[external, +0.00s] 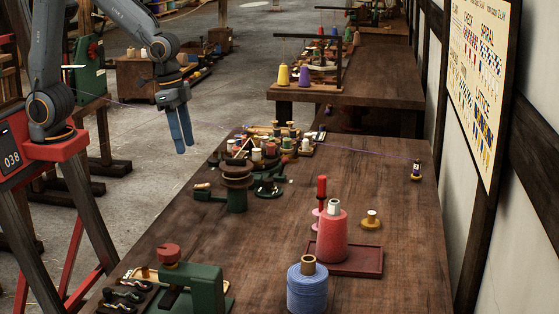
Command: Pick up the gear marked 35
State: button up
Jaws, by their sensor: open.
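My gripper (185,147) hangs at the upper left of the external view, fingers pointing down and open. Nothing shows between the fingers. It is above the floor side of the long wooden table, to the left of the table's far end. I cannot pick out a gear marked 35; no such number is readable. A dark round stacked piece (236,170) on a green stand is on the table, right of and below my gripper in the picture. Small dark metal pieces (124,297) lie at the table's near left, too small to identify.
A green device with a red knob (192,287) stands near left. Several small spools (270,148) crowd the far end. A thin purple thread crosses the table.

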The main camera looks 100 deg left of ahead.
jog(key=w+a+t+b, duration=0.3)
jog(key=w+b, duration=0.5)
jog(key=w, duration=2)
jog(key=m+t+h+b, duration=0.1)
jog(key=m+b, duration=0.1)
jog(key=b, duration=0.5)
send_over(370, 212)
jog(key=s, duration=0.5)
notch_tip(370, 212, down, 14)
jog(key=shift+w+a+p+x, duration=0.15)
jog(key=shift+p+x, duration=0.2)
jog(key=shift+x, duration=1.6)
jog(key=shift+w+a+p+x, duration=0.15)
jog(key=shift+p+x, duration=0.15)
jog(key=shift+x, duration=1.65)
jog(key=shift+r, duration=0.1)
jog(key=shift+c, duration=0.3)
grip_shut()
